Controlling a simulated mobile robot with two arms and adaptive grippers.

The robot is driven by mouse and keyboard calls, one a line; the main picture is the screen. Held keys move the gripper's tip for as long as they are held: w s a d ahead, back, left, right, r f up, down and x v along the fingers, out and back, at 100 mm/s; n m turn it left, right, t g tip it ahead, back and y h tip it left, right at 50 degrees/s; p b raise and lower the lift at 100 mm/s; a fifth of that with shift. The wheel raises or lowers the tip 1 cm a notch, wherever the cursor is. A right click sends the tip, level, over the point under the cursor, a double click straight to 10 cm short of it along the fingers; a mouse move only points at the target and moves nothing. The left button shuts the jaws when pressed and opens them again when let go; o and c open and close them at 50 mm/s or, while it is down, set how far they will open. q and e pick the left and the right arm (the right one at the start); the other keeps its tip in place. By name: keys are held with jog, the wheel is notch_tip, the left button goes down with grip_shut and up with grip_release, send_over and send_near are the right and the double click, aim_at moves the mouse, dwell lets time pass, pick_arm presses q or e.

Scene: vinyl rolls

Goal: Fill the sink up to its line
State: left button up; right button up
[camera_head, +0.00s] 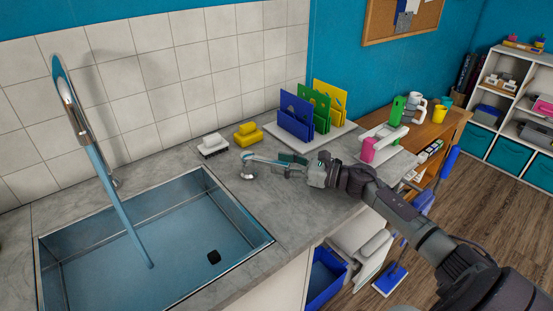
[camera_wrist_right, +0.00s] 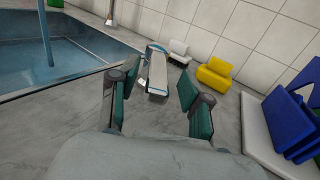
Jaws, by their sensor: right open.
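The sink (camera_head: 255,249) is a steel basin sunk in the grey counter at the left. A tall chrome faucet (camera_head: 70,106) stands behind it, and a blue stream of water (camera_head: 122,208) runs from it into the basin. The basin looks blue inside; I cannot make out a fill line or the water level. A chrome tap lever (camera_head: 247,168) stands on the counter right of the sink. My right gripper (camera_head: 285,163) is open at the lever's right end. In the right wrist view the lever (camera_wrist_right: 157,72) lies ahead between the spread fingers (camera_wrist_right: 157,95). My left gripper is not in view.

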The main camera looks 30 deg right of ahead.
jog(key=shift+w+a+r, duration=0.15)
jog(key=shift+w+a, duration=0.4)
jog(key=shift+a, duration=0.05)
jog(key=shift+w, duration=0.15)
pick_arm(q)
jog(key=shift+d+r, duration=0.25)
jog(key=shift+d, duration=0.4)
pick_arm(e)
grip_shut()
